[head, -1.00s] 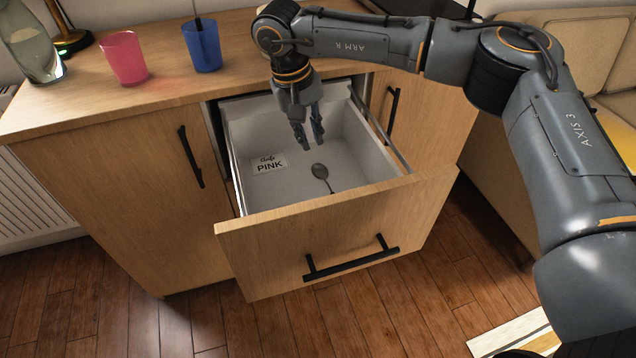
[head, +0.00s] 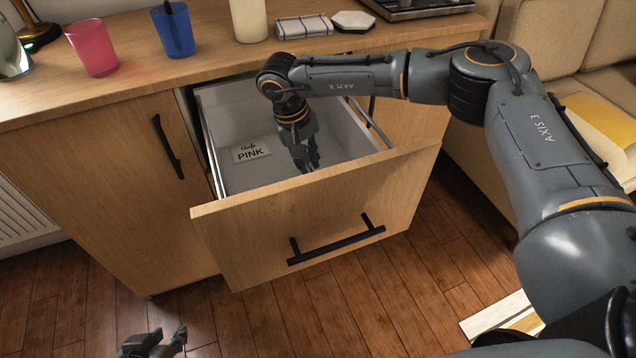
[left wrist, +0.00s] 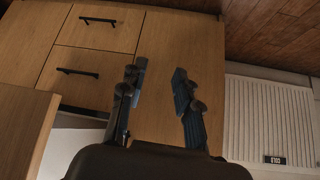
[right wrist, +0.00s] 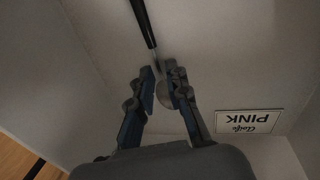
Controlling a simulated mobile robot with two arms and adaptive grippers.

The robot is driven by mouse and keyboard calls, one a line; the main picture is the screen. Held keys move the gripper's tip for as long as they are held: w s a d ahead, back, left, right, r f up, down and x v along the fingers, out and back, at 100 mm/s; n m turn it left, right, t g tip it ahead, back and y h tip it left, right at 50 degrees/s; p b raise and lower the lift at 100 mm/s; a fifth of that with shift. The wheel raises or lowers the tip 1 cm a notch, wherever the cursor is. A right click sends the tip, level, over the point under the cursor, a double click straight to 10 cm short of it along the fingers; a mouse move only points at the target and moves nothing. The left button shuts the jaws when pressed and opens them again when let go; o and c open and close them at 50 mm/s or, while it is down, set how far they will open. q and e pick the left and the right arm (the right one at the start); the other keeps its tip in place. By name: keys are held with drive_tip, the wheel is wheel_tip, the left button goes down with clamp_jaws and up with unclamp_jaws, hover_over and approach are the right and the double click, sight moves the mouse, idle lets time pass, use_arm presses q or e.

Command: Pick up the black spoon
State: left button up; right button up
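The spoon (right wrist: 149,32) lies on the drawer floor, with a dark handle and a greyish bowl. In the right wrist view its handle runs up from between the fingertips, and its bowl is partly covered by one finger. In the head view my gripper and the drawer front hide it. My right gripper (head: 307,167) is down inside the open drawer (head: 225,180). Its fingers also show in the right wrist view (right wrist: 158,70), open on either side of the spoon; I cannot tell if they touch it. My left gripper (head: 160,345) is open and empty (left wrist: 158,72), low outside the cabinet.
A label reading PINK (head: 251,151) lies in the drawer. On the counter stand a pink cup (head: 93,48), a blue cup (head: 174,32) with a dark stick in it, and a cream cylinder (head: 248,20). The drawer walls and front surround my right gripper.

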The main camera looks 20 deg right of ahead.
drive_tip(key=shift+f, duration=0.35)
clamp_jaws()
